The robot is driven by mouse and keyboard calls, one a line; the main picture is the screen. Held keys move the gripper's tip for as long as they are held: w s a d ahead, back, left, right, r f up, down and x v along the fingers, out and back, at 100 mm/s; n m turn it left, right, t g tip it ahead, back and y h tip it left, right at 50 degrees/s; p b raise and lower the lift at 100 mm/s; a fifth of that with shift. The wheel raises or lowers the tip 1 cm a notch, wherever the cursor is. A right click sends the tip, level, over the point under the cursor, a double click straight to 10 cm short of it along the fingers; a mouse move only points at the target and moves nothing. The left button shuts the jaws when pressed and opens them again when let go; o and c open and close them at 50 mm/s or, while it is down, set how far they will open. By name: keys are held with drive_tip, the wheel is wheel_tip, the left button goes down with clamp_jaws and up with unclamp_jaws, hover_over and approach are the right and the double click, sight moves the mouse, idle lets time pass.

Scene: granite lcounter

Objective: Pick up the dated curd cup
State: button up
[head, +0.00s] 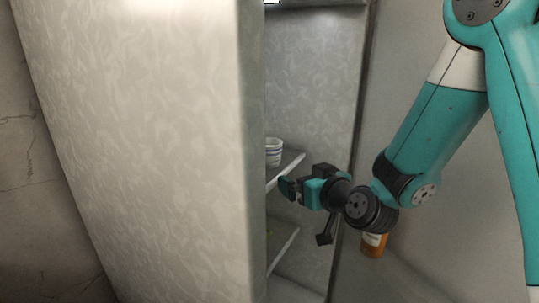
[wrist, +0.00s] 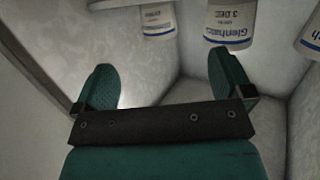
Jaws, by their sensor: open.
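A white curd cup (wrist: 231,24) with a blue band shows at the top of the wrist view. Its label reads "Glenhatc…" and "3 DEC". A similar cup (wrist: 158,18) stands to its left, its small print hard to read. Another cup (wrist: 311,36) is cut off at the right edge. In the head view one white cup with blue bands (head: 274,152) shows on a shelf, partly hidden by the cabinet side. My gripper (head: 287,187) is open and empty, in front of and below that cup. Its teal fingers (wrist: 163,66) are spread apart, clear of the cups.
A large pale cabinet panel (head: 150,140) fills the left of the head view and hides much of the shelves. The cup's shelf (head: 288,167) has a lower shelf (head: 284,248) beneath it. An orange jar (head: 374,244) stands below my arm.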

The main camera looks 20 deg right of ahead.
sight(275, 158)
drive_tip(key=shift+t+h, duration=0.3)
drive_tip(key=p+x, duration=0.2)
drive_tip(key=x, duration=0.2)
drive_tip(key=p+x, duration=0.6)
drive_tip(key=x, duration=0.1)
drive_tip(key=shift+w+r, duration=0.25)
drive_tip(key=shift+w, duration=0.1)
drive_tip(key=shift+p+x, duration=0.55)
drive_tip(key=shift+x, duration=2.4)
drive_tip(key=shift+r, duration=0.15)
drive_tip(key=c, duration=1.1)
